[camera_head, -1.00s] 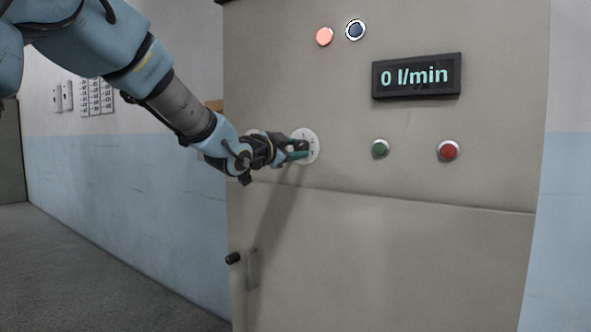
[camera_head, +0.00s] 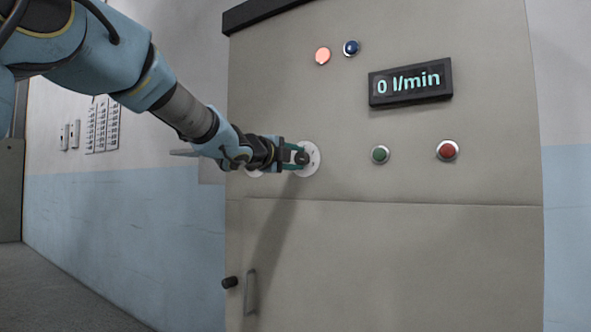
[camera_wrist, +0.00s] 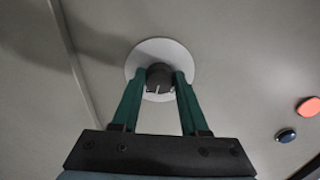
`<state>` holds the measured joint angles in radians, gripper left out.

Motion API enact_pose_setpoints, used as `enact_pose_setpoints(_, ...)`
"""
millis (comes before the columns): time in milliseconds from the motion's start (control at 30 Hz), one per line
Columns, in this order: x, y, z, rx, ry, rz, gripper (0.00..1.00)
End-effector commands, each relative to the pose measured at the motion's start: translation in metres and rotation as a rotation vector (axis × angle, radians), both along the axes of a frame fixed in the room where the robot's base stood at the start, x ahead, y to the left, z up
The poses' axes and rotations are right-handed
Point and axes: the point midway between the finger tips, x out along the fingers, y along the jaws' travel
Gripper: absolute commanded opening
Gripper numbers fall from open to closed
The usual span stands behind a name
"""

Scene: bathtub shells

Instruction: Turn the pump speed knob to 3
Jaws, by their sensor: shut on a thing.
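A dark round knob (camera_wrist: 159,76) with a light pointer mark sits on a white round dial plate (camera_wrist: 149,49) in the wrist view. My gripper (camera_wrist: 160,80) has its two green fingers shut on the knob, one on each side. In the head view my gripper (camera_head: 297,157) reaches the white dial plate (camera_head: 313,167) on the grey cabinet front, and the knob (camera_head: 302,158) shows between the fingers. The dial's numbers are too small to read. The display (camera_head: 411,82) reads 0 l/min.
A green button (camera_head: 380,154) and a red button (camera_head: 447,151) sit right of the dial. A lit salmon lamp (camera_head: 323,56) and a blue button (camera_head: 351,48) are above. Another white disc (camera_head: 254,174) is partly hidden behind my wrist. A door handle (camera_head: 251,292) is below.

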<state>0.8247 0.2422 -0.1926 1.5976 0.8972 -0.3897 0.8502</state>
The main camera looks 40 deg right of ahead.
Motion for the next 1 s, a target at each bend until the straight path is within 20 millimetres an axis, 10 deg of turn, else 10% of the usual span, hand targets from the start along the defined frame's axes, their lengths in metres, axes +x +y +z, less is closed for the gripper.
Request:
enact_pose_setpoints(967,-0.0007,-0.0004,0.0003,0.059,-0.218,-0.001,0.00)
enact_pose_setpoints(1000,-0.0006,-0.0004,0.0002,0.059,-0.218,-0.001,0.46)
